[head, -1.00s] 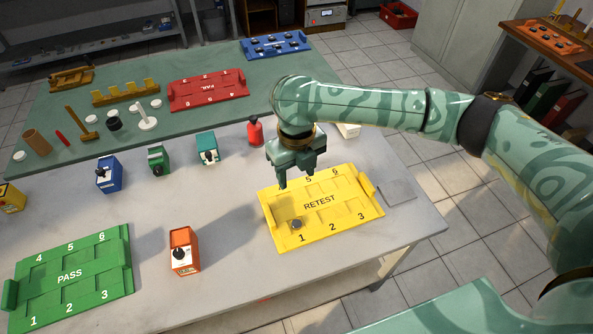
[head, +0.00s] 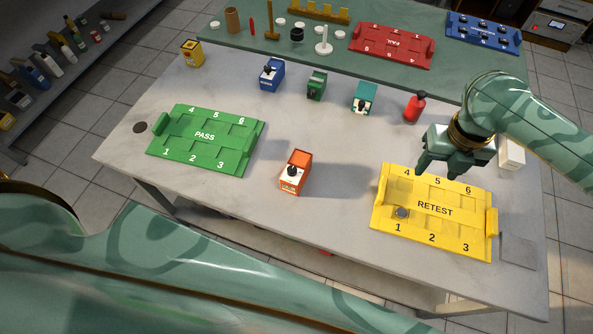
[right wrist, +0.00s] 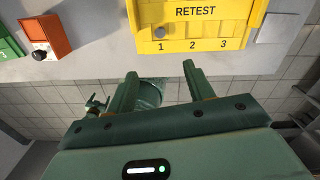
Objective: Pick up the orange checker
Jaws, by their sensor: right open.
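The orange checker (head: 295,172) is a small upright box with a pale front panel and a black knob. It stands on the grey table between the green PASS tray and the yellow RETEST tray. It also shows at the upper left of the right wrist view (right wrist: 47,33). My right gripper (head: 437,171) is open and empty, above the back edge of the RETEST tray, to the right of the checker and apart from it. Its spread fingers show in the right wrist view (right wrist: 160,74).
The yellow RETEST tray (head: 478,212) holds a small grey round piece (head: 402,212) in slot 1. The green PASS tray (head: 235,165) lies to the left. Blue (head: 271,75), dark green (head: 316,86) and teal (head: 364,98) boxes and a red bottle (head: 414,108) stand behind. Table around the checker is clear.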

